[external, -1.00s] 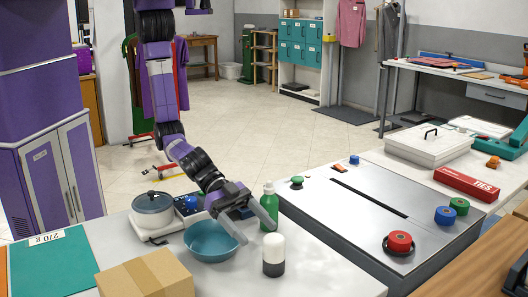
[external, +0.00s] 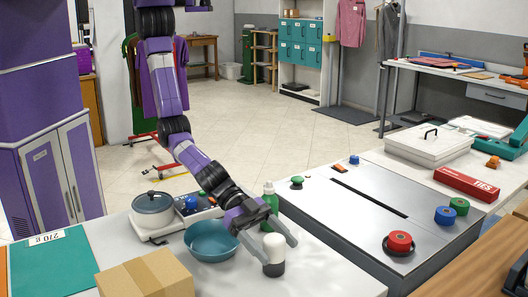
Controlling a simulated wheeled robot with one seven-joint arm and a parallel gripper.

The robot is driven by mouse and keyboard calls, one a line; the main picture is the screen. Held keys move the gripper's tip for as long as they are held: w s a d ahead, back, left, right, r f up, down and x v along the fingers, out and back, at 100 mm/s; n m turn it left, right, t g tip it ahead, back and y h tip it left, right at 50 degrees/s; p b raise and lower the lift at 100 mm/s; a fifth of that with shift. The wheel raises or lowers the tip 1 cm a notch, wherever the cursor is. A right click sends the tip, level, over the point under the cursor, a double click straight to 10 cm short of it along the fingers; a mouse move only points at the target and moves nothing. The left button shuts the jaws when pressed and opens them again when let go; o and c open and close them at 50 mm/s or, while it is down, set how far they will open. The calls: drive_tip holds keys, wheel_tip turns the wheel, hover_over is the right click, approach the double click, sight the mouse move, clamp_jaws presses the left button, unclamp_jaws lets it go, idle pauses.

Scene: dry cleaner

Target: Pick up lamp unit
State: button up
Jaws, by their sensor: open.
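The likely lamp unit (external: 274,249) is a small upright cylinder with a white rounded top and a dark grey base. It stands on the light counter near the front middle of the external view. My gripper (external: 268,252) is open, angled down at the top of this unit. One finger shows on its left side and the other on its upper right. I cannot tell whether either finger touches it. The unit's lower part is in plain view.
A green bottle (external: 270,203) stands just behind my gripper. A teal bowl (external: 207,241) is to the left, with a lidded pot (external: 153,207) behind it. A cardboard box (external: 147,276) is at front left. The counter (external: 328,277) is clear to the right.

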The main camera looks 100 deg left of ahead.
drive_tip(key=c, duration=1.6)
drive_tip(key=shift+o, duration=0.2)
drive_tip(key=shift+r, duration=0.1)
